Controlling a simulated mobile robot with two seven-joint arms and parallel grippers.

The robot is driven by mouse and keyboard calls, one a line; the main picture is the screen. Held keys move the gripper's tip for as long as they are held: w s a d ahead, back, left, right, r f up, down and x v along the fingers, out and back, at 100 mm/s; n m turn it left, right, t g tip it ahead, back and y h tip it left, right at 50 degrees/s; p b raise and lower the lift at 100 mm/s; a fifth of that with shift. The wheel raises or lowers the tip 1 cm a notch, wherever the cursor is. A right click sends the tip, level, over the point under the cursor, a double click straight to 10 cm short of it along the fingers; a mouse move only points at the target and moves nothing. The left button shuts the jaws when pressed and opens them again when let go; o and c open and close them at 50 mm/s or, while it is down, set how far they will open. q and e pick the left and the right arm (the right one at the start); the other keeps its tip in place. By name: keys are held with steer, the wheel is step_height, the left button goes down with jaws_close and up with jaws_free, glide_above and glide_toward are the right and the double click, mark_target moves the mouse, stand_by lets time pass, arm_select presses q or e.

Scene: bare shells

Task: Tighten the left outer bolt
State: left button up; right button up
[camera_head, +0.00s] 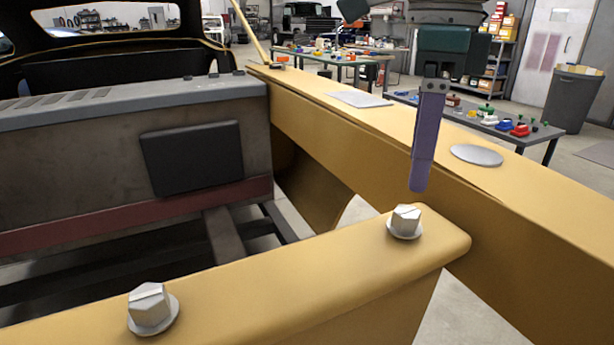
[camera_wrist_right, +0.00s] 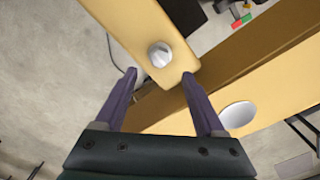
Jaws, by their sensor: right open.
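Two silver hex bolts with round flanges sit on a yellow beam (camera_head: 290,275) in the head view. One bolt (camera_head: 150,307) is at lower left; the other bolt (camera_head: 404,222) is near the beam's rounded right end. My right gripper (camera_head: 420,187) points down just above and behind the right-end bolt, apart from it; one purple finger shows clearly and the other seems hidden. In the right wrist view my right gripper (camera_wrist_right: 160,77) is open and empty, with a bolt (camera_wrist_right: 160,54) beyond the gap between its fingertips. My left gripper is not in view.
A long yellow rail (camera_head: 330,130) runs behind, with a round silver disc (camera_head: 477,155) and a flat plate (camera_head: 360,99) on it. A grey and dark box-like unit (camera_head: 100,150) stands left. Tables with coloured items and a bin (camera_head: 572,98) are farther back.

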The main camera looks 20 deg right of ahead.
mark_target(408, 211)
step_height(408, 211, down, 6)
steer(key=shift+f, duration=0.25)
steer(key=shift+c, duration=0.4)
jaws_close()
